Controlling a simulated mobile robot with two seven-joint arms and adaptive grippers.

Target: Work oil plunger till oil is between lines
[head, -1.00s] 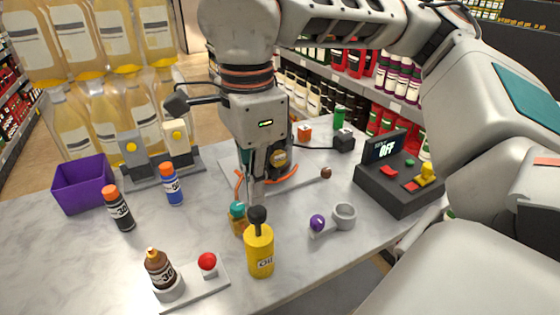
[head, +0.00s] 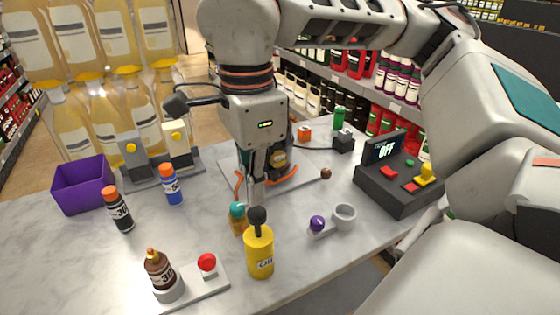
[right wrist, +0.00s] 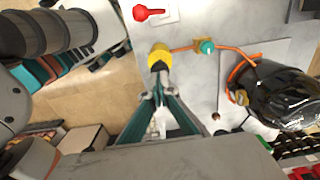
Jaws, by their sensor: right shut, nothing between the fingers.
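The yellow oil can (head: 259,252), marked "Oil", stands upright near the front of the table with a black plunger knob (head: 257,215) on top. My right gripper (head: 258,203) points down just above the knob, its fingers shut and empty. In the right wrist view the fingertips (right wrist: 157,91) are close to the black knob, with the yellow can (right wrist: 159,52) beyond; whether they touch is unclear. The dark vacuum pump (right wrist: 287,95) stands beside it, mostly hidden behind my gripper in the head view. Its oil level and lines cannot be read. My left gripper is not in view.
A teal-topped fitting (head: 237,212) on an orange hose is close to the can. A purple-knobbed holder (head: 317,223), a control box (head: 398,187) reading OFF, a brown bottle (head: 158,270), a red button (head: 207,262) and a purple bin (head: 83,184) stand around.

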